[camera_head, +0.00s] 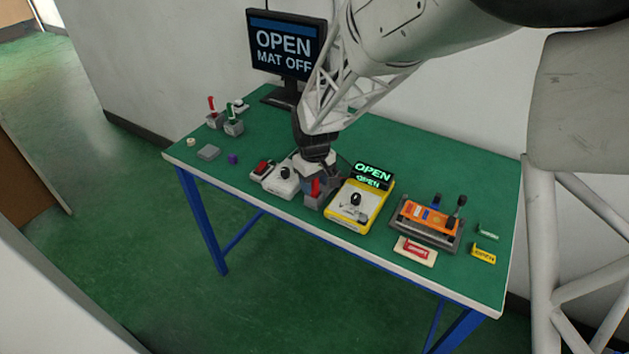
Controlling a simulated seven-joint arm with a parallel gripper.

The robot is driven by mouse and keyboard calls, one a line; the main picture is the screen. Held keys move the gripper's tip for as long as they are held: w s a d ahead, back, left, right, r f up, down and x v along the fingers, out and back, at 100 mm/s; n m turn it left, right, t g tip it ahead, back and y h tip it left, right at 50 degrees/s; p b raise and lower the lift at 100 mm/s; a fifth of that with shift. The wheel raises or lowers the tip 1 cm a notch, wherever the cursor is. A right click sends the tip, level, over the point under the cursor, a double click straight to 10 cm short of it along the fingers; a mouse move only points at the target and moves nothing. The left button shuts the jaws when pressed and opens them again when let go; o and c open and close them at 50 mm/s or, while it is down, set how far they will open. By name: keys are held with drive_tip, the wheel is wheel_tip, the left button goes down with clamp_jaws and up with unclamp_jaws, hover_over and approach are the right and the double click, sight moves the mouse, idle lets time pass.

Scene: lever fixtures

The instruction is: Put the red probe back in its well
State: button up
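My gripper (315,176) points down over the front middle of the green table. A small upright red piece (315,187), which may be the red probe, shows just below it, in front of or in a small grey block (312,200). The gripper's fingertips are too small and hidden to tell whether they are open or shut, or touch the red piece. Another red upright handle (211,103) stands in a grey block (214,121) at the back left, beside a green one (230,111) in its own grey block (234,128). Which red piece is the probe is unclear.
A white box with a black knob (283,180) is left of the gripper; a yellow box (350,213) with an OPEN display (373,173) is right. An orange lever fixture (427,219) stands farther right. A monitor (286,45) reads "OPEN MAT OFF".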

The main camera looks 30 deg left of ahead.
drive_tip(key=shift+r, duration=0.1)
wheel_tip(320, 180, up, 12)
drive_tip(key=shift+r, duration=0.1)
idle(0.8)
idle(0.6)
drive_tip(key=shift+d, duration=0.1)
drive_tip(key=s+d+r+m+t, duration=0.1)
drive_tip(key=d+r+m, duration=0.3)
drive_tip(key=d, duration=1.2)
drive_tip(key=s+d+r+m, duration=0.1)
drive_tip(key=d+r+m, duration=0.35)
drive_tip(key=d, duration=1.05)
drive_tip(key=s+d+m+t, duration=0.1)
drive_tip(key=s+d+m, duration=0.4)
drive_tip(key=s+d, duration=1.3)
drive_tip(key=d, duration=0.3)
drive_tip(key=shift+d+r+t, duration=0.25)
drive_tip(key=shift+d+t, duration=0.05)
drive_tip(key=shift+d, duration=0.05)
